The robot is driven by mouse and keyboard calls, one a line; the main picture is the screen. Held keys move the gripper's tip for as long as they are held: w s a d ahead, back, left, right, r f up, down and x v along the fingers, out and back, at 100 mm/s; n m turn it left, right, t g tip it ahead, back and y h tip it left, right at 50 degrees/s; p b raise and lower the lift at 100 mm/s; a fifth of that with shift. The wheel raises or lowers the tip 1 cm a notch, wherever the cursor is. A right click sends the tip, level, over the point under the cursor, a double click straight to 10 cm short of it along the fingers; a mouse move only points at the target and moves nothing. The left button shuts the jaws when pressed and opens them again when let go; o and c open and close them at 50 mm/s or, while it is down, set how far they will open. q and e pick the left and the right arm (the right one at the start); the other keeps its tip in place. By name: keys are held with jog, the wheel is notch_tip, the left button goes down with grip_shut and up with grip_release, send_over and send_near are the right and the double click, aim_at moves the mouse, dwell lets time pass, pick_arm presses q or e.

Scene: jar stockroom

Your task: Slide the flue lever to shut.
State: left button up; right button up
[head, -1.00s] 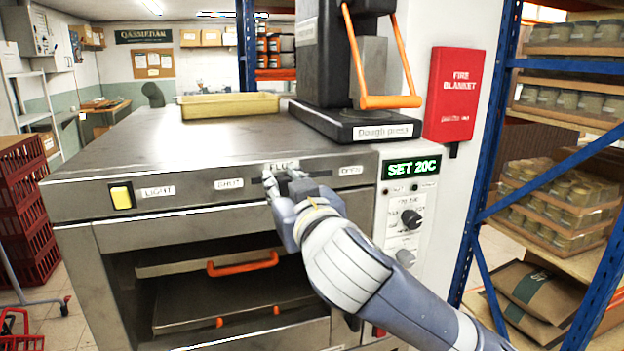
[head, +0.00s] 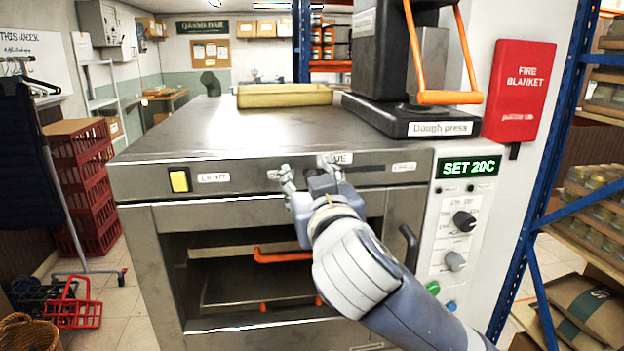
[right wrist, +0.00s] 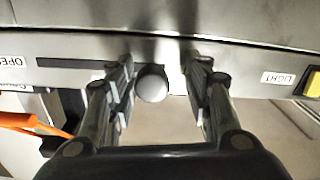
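The flue lever's round knob (right wrist: 152,83) shows in the right wrist view, in front of the oven's front panel. It is between my right gripper's (right wrist: 166,82) two fingers, close to the finger on the OPEN side, with a gap to the other finger. I cannot tell whether it touches. The lever's dark slot (right wrist: 80,64) runs from there toward the OPEN label (right wrist: 12,62). In the head view my right gripper (head: 308,178) is open at the panel, left of centre under the FLUE label (head: 336,158), near the partly covered SHUT label (head: 274,174). It hides the knob there. My left gripper is out of view.
The oven (head: 150,185) has an open lower chamber with an orange handle (head: 283,256). A light switch (head: 179,181) is left on the panel. The dough press (head: 440,128) and a yellowish tray (head: 284,96) stand on top. A blue rack post (head: 530,190) stands at right.

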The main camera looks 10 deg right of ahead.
jog(key=s, duration=0.7)
jog(key=shift+s+d, duration=0.25)
